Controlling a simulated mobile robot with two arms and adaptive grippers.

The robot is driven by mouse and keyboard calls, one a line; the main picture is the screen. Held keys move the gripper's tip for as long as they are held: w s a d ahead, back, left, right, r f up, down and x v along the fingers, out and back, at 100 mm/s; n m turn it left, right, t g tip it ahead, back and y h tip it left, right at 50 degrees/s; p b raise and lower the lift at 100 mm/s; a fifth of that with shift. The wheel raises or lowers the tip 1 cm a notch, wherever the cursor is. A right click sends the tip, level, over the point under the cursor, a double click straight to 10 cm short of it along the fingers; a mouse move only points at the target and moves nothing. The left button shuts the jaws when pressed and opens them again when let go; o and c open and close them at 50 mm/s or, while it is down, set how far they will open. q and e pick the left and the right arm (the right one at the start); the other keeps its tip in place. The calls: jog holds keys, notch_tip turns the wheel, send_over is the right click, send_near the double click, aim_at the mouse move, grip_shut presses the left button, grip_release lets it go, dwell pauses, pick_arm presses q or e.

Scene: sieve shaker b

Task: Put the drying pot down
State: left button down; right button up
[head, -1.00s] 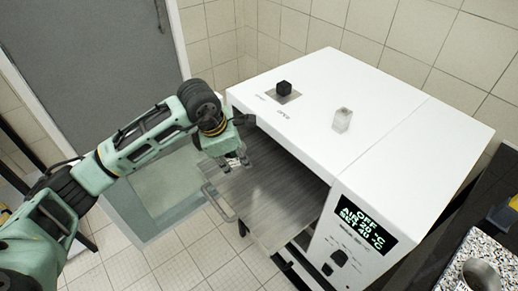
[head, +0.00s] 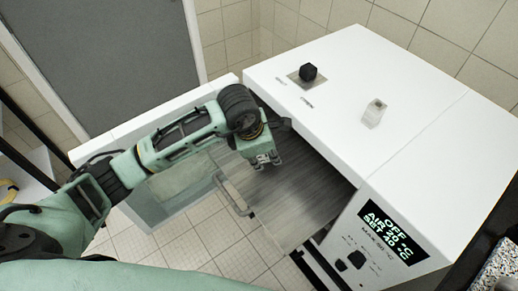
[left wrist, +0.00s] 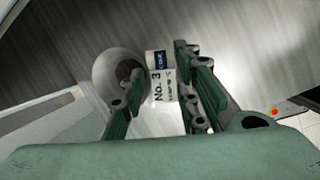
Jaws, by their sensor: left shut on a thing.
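My left gripper (head: 268,163) is over the pulled-out metal shelf (head: 300,205) of the white oven (head: 400,110) in the head view. In the left wrist view, its fingers (left wrist: 160,110) are closed on the drying pot (left wrist: 118,68), a round, shiny metal pot with a white label reading "No. 3" (left wrist: 160,85). The brushed shelf surface lies behind the pot. I cannot tell whether the pot touches the shelf. In the head view the pot is hidden by the gripper. My right gripper is not in view.
The glazed oven door (head: 160,185) stands open at left, beside my left arm. A wire handle (head: 233,195) is at the shelf's front. A black knob (head: 308,72) and a small clear block (head: 374,112) are on the oven top. The display (head: 391,231) reads OFF.

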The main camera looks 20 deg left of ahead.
pick_arm(q)
jog(key=shift+s+f, duration=0.15)
jog(key=shift+f, duration=0.05)
jog(key=shift+s+d, duration=0.1)
jog(key=shift+s, duration=0.1)
jog(key=c, duration=1.6)
grip_release()
jog(key=shift+s+d+r, duration=0.15)
jog(key=shift+c, duration=0.2)
jog(key=o, duration=0.3)
jog(key=shift+r, duration=0.2)
jog(key=b+v, duration=0.1)
jog(key=v, duration=1)
jog(key=shift+r+b, duration=0.3)
jog(key=shift+b, duration=0.05)
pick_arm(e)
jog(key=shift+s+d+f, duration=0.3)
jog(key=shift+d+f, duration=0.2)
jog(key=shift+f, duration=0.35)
